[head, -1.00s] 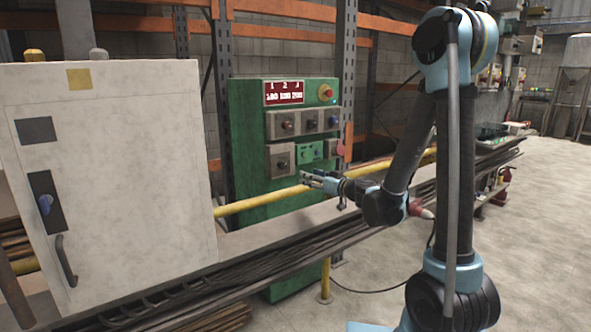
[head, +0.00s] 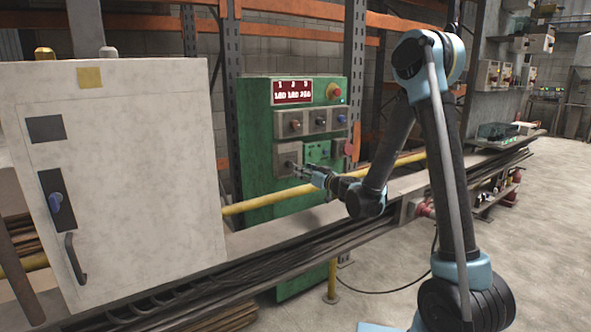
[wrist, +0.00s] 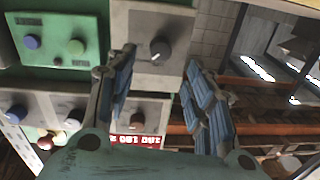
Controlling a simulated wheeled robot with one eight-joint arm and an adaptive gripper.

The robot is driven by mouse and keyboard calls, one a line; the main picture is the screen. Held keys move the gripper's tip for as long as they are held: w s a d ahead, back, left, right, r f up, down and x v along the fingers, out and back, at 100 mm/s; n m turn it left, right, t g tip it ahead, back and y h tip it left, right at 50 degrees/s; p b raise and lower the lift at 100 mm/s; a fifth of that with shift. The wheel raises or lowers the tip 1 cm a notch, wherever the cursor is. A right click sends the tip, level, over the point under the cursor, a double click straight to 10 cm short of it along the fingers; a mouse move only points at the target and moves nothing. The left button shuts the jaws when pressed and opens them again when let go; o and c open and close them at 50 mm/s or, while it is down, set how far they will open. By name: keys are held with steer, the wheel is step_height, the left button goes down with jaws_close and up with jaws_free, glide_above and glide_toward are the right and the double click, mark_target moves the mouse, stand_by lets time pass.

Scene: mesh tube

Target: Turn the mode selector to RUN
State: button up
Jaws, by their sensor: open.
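The green control panel (head: 240,150) has several rotary knobs on grey plates; I cannot read which is marked as the mode selector. A dark knob on the lower-left plate (head: 287,150) is nearest my gripper (head: 298,168). In the wrist view this dark round knob (wrist: 160,48) lies ahead, between my gripper's fingertips (wrist: 160,57) as seen, with a finger on each side. The fingers are apart with nothing held. I cannot tell whether they touch the plate. No RUN mark is readable.
A red and yellow stop button (head: 334,91) and a red display (head: 292,91) are at the panel's top. A yellow pipe (head: 262,203) runs across below my gripper. A pale cabinet (head: 120,180) stands to the left.

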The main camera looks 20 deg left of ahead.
mark_target(292, 165)
steer(key=x, duration=0.7)
steer(key=shift+w+a, duration=0.15)
steer(key=shift+a, duration=0.05)
steer(key=c, duration=1.1)
steer(key=shift+o, duration=0.2)
steer(key=shift+d, duration=0.1)
